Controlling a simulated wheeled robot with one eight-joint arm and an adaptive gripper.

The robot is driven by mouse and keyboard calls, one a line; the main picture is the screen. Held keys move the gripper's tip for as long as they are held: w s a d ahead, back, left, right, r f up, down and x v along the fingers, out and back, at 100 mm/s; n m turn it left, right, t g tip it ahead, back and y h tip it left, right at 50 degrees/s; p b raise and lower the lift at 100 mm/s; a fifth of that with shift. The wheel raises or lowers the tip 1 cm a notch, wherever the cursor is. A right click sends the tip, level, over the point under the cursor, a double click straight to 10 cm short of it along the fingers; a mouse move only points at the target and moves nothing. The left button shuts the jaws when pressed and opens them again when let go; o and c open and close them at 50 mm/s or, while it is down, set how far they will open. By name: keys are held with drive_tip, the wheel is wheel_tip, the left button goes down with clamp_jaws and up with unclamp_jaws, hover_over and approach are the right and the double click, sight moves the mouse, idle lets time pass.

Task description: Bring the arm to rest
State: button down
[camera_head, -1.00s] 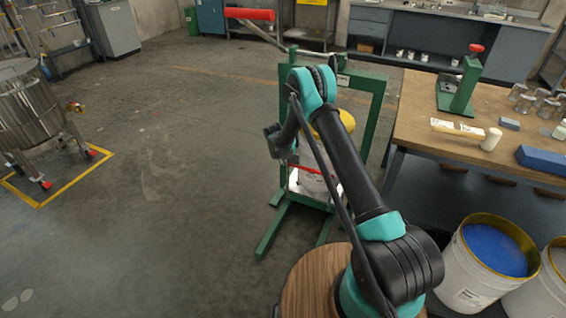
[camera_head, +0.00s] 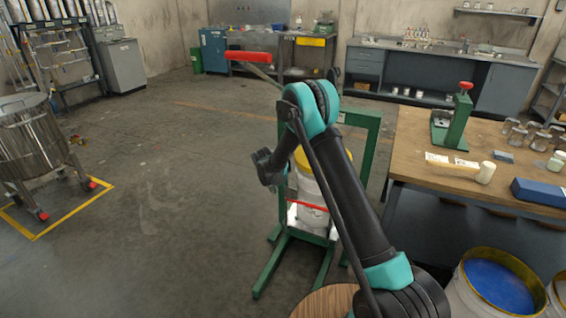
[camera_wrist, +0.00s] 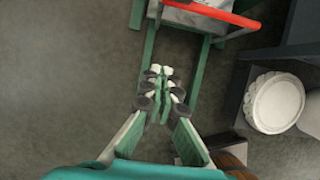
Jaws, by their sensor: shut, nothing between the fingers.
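My arm reaches up and forward from the bottom right of the head view, bent at its teal elbow (camera_head: 312,105). Its far end hangs to the left of the elbow, above the floor, with my gripper (camera_head: 266,166) seen as a small dark shape there. In the wrist view my gripper (camera_wrist: 160,85) points down past a green frame's legs, its fingers closed together with nothing between them. Whether the arm is still moving cannot be told from one wrist frame.
A green lifting stand (camera_head: 372,150) with a white, yellow-topped bucket (camera_head: 312,187) stands behind my arm. A wooden workbench (camera_head: 420,150) is on the right, with open buckets (camera_head: 498,287) below. A steel vessel (camera_head: 30,140) stands left. The floor between is clear.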

drive_tip(key=s+d+r+m+y, duration=0.1)
drive_tip(key=s+d+r+m, duration=1.5)
drive_tip(key=d+r, duration=0.3)
drive_tip(key=s+d+m, duration=0.5)
drive_tip(key=s+m, duration=0.3)
drive_tip(key=s, duration=0.4)
drive_tip(key=s+d+m, duration=0.6)
drive_tip(key=s+m, duration=0.2)
drive_tip(key=s, duration=0.4)
drive_tip(key=shift+s+f+y, duration=0.3)
drive_tip(key=shift+s+f, duration=0.05)
drive_tip(key=shift+f, duration=0.05)
